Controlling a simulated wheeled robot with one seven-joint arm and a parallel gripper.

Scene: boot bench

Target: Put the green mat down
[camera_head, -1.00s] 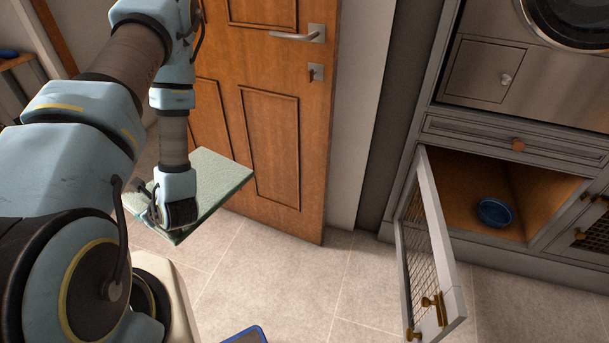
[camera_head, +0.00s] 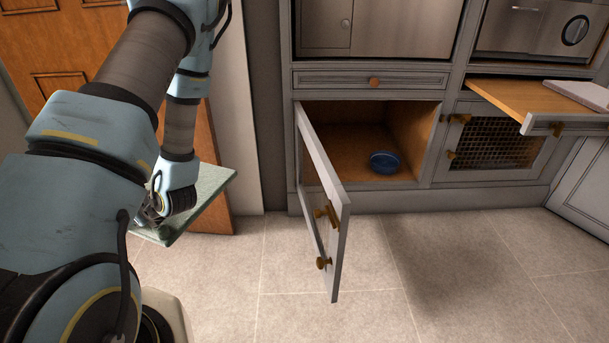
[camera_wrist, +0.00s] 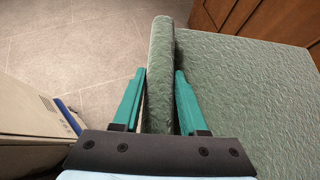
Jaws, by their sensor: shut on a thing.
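The green mat (camera_head: 205,200) is a flat, pale green textured slab. My gripper (camera_head: 152,208) holds it by one edge, above the tiled floor at the left of the head view. In the wrist view, the two teal fingers of my gripper (camera_wrist: 154,105) stand on either side of the mat's thick rounded edge. The rest of the mat (camera_wrist: 245,95) spreads to the right there. My wrist hides part of the mat in the head view.
Inside the cupboard (camera_head: 335,145) is a blue bowl (camera_head: 385,162). A pulled-out board (camera_head: 530,98) sticks out at the right. A wooden door (camera_head: 60,45) stands at the left. The floor (camera_head: 450,270) at centre right is clear.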

